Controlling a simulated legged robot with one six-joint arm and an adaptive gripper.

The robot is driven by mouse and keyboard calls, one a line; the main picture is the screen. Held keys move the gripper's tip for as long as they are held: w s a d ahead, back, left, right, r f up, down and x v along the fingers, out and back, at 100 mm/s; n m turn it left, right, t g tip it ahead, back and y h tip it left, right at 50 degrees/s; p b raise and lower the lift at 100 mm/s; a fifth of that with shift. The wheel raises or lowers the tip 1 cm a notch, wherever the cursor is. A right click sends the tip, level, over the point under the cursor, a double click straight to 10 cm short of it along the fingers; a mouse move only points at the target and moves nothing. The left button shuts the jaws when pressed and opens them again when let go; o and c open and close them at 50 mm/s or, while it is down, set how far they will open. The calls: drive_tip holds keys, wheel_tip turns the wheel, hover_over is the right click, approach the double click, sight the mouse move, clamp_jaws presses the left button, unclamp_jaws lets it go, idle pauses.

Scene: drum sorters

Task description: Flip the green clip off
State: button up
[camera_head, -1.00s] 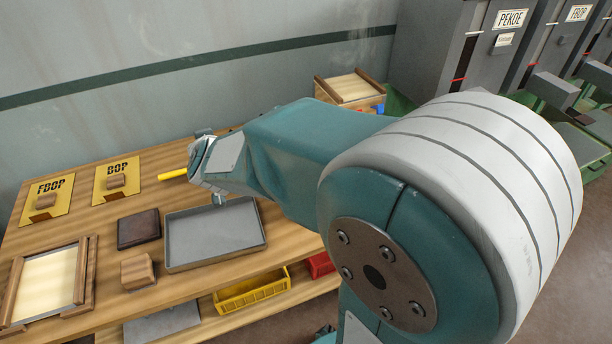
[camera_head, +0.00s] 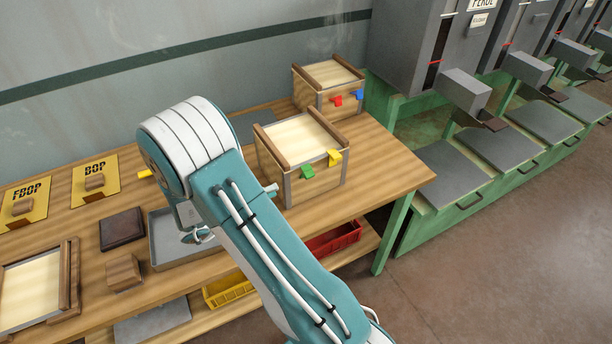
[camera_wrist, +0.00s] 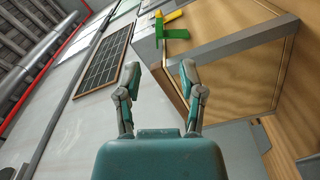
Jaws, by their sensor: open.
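My gripper (camera_wrist: 160,75) is open and empty in the wrist view. The green clip lies beyond the fingertips, slightly right of their middle, and appears clear of them. In the head view my arm hides most of the gripper.
A second wooden box (camera_head: 340,98) with a red clip (camera_head: 338,101) and a blue clip (camera_head: 359,94) stands behind. A grey tray (camera_head: 165,243) and a brown block (camera_head: 123,272) lie left. Grey machines stand right of the table (camera_head: 400,178). Its right end is clear.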

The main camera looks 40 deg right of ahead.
sight(305, 177)
drive_tip(key=d, duration=0.3)
drive_tip(key=s+d, duration=0.1)
drive_tip(key=d, duration=0.3)
drive_tip(key=s+d, duration=0.1)
drive_tip(key=d, duration=0.2)
drive_tip(key=shift+d, duration=0.15)
clamp_jaws()
